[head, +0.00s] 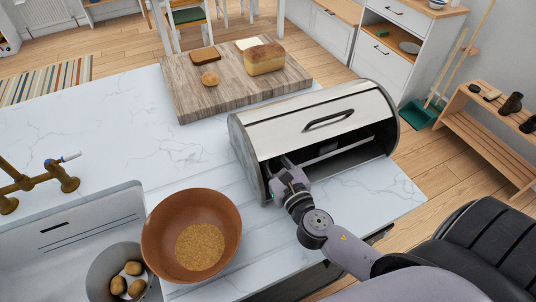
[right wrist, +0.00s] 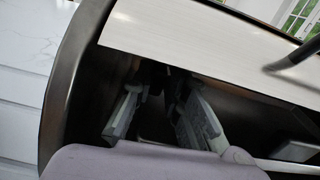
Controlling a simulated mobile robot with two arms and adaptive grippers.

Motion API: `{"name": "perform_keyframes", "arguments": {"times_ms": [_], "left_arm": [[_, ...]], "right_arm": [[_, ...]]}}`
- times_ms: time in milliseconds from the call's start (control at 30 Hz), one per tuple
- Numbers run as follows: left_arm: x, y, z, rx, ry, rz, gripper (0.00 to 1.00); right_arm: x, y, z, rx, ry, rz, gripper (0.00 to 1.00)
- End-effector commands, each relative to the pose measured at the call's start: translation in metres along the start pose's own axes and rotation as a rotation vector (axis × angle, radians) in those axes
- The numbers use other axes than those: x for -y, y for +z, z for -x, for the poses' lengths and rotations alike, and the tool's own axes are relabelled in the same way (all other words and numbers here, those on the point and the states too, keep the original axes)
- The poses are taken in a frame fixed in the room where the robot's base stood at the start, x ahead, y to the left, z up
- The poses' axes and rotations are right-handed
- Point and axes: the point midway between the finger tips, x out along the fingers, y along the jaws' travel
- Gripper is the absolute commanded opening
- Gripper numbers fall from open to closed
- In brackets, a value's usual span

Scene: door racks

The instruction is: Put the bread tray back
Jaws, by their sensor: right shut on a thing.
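A bread bin (head: 245,150) with a white lid and dark ends stands on the white counter, its front partly open. Inside it a pale edge of the bread tray (head: 338,151) runs along the opening; it also shows at the right of the right wrist view (right wrist: 292,166). My right gripper (head: 284,168) reaches into the left end of the opening. In the right wrist view its fingers (right wrist: 160,112) are inside the dark bin, shut on the tray; the grip itself is in shadow. The lid (right wrist: 190,35) is just above them. My left gripper is not in view.
A wooden board (head: 190,98) with a loaf (head: 264,58), a roll and slices lies behind the bin. A brown bowl (head: 165,240) of grain stands at the front left, by a sink and a pot (head: 92,278) of potatoes. A lid handle (head: 328,120) projects above the opening.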

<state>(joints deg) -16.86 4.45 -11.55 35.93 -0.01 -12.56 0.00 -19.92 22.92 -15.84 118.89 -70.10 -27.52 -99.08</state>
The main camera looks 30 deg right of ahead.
Motion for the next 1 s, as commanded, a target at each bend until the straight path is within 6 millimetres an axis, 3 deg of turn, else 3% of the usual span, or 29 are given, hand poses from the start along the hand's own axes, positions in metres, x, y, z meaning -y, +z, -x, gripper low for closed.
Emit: {"name": "perform_keyframes", "arguments": {"times_ms": [67,333,567,600,900,1000], "left_arm": [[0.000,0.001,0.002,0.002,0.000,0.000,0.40],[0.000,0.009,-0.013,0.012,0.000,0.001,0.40],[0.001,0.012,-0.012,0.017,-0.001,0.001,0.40],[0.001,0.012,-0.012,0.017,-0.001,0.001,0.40],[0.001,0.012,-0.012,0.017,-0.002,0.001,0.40],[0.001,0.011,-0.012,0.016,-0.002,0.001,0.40]], "right_arm": [[0.000,0.001,-0.006,0.002,0.000,0.001,0.00],[-0.002,-0.034,-0.006,0.000,-0.001,0.000,0.00],[-0.002,-0.035,-0.006,0.001,0.000,-0.001,0.00],[-0.002,-0.036,-0.006,-0.001,0.000,-0.002,0.15],[-0.002,-0.035,-0.006,0.000,0.000,-0.001,0.35],[-0.002,-0.035,-0.006,0.000,0.000,-0.001,0.35]]}}
